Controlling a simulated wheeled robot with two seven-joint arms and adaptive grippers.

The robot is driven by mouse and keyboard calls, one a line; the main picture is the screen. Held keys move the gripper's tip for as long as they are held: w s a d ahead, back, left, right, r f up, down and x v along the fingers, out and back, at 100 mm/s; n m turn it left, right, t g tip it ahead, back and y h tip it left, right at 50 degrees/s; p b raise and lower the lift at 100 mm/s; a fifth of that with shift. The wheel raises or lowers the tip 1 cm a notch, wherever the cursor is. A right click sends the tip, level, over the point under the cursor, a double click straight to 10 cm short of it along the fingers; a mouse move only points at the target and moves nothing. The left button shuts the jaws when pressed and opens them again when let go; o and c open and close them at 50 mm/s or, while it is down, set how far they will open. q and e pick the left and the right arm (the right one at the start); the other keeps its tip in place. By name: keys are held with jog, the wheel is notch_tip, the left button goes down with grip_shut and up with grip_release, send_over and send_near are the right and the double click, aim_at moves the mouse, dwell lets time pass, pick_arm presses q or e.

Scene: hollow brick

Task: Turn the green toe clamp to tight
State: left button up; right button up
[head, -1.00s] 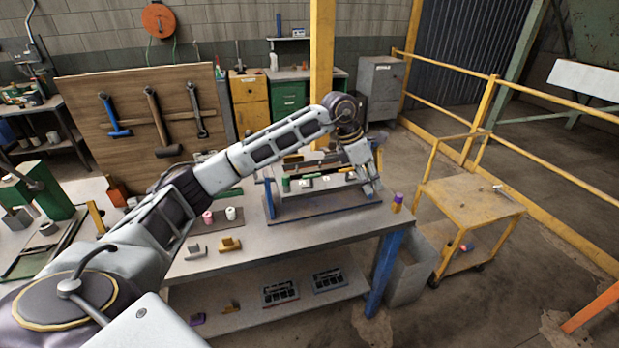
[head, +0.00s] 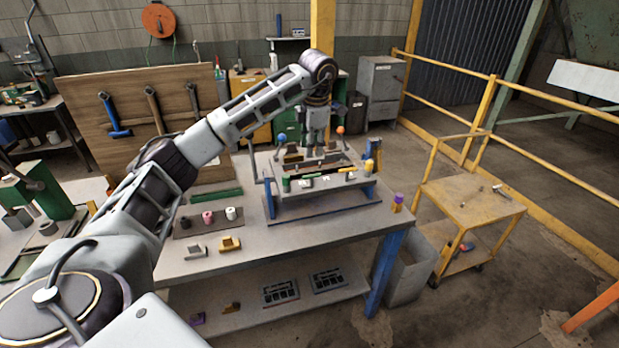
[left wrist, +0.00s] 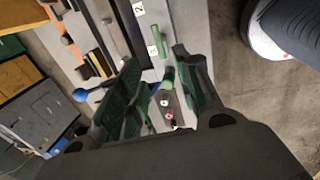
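The fixture (head: 325,205) stands on the workbench. A small green piece, apparently the toe clamp (head: 286,184), is at the left end of its front bar, left of two white number labels (head: 306,182). A green piece also shows in the left wrist view (left wrist: 168,76), between the fingertips in the picture, below label 1; contact is not visible. My left gripper (head: 314,150) points down above the fixture's middle. In the left wrist view its fingers (left wrist: 160,88) are spread with nothing held. Whether the clamp is loose or tight cannot be told. My right gripper is not in view.
A blue knob (head: 281,137) and an orange knob (head: 340,130) stand up at the fixture's rear. A tray (head: 208,228) with small cylinders and a green bar (head: 217,196) lie left of it. A yellow cart (head: 470,198) stands right of the bench.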

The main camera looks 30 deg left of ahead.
aim_at(309, 176)
pick_arm(q)
jog(key=shift+f, duration=0.1)
jog(key=shift+w+a+f+p, duration=0.3)
jog(key=shift+a+f, duration=0.05)
jog(key=shift+f, duration=1.9)
jog(key=shift+w+a+f+p, duration=0.25)
jog(key=shift+w+a+f, duration=0.05)
jog(key=shift+f, duration=1.9)
jog(key=shift+w+a+f+p, duration=0.3)
jog(key=shift+a+f, duration=0.05)
jog(key=shift+f, duration=1.9)
jog(key=shift+c, duration=0.3)
jog(key=shift+r, duration=0.1)
grip_shut()
